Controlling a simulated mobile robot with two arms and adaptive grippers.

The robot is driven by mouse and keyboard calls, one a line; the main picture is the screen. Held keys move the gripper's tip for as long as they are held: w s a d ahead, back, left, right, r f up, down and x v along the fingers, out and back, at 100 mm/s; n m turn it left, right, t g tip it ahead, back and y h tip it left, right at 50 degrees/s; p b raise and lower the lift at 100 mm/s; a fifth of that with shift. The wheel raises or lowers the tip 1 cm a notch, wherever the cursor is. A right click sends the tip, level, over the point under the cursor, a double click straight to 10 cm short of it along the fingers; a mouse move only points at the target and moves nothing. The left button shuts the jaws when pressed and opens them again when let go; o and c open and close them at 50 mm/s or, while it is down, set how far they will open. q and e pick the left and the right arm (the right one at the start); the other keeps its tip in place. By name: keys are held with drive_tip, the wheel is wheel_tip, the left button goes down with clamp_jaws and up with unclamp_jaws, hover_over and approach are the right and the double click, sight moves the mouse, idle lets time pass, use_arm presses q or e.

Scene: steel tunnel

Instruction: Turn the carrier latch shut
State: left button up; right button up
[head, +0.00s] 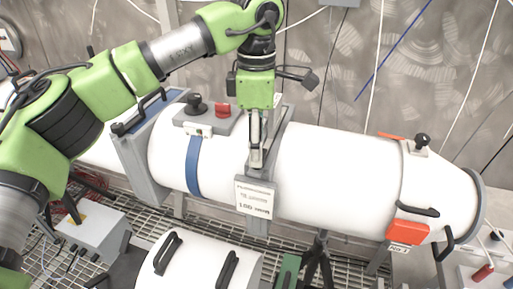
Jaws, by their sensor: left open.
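A large white cylinder (335,175) lies across the view. A grey collar (282,125) wraps around its middle and bears a white label plate (254,198). My left gripper (256,160) comes from above and points down at this collar, its fingers open. The fingers and collar overlap in the picture, so I cannot tell whether they touch. No part is clearly recognisable as the carrier latch; the gripper may hide it. A black knob (196,103) and a red block (222,110) sit on a grey plate left of the gripper. My right gripper is out of view.
A blue strap (193,165) circles the cylinder left of the collar. At the right end are another black knob (423,140) and an orange-red block (408,231). A smaller white cylinder (200,262) with black handles lies in front. A grey box (92,231) stands lower left.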

use_arm(q)
wheel_tip(320, 180, up, 11)
drive_tip(key=shift+f, duration=0.15)
drive_tip(key=shift+s+f, duration=0.1)
idle(0.3)
